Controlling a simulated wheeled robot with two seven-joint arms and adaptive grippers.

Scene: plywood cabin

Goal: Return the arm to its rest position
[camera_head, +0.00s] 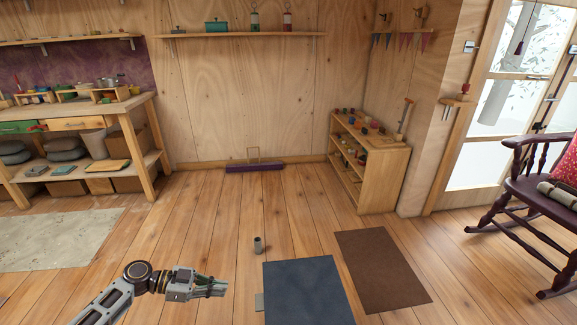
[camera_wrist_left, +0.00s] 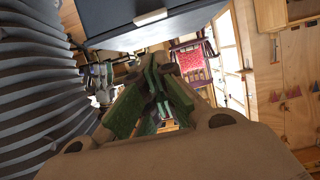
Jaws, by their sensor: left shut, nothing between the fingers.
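My left arm (camera_head: 118,296) comes in from the lower left in the head view. Its gripper (camera_head: 222,287) points to the right, just left of the dark blue-grey surface (camera_head: 308,290). The left gripper is shut and empty. In the left wrist view, its green-padded fingers (camera_wrist_left: 160,85) come together in the middle.
A small grey cylinder (camera_head: 258,245) stands beyond the gripper. A brown mat (camera_head: 381,266) lies to the right. A workbench (camera_head: 130,103) is at left, a low shelf (camera_head: 385,165) at back right, a rocking chair (camera_head: 520,190) at far right.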

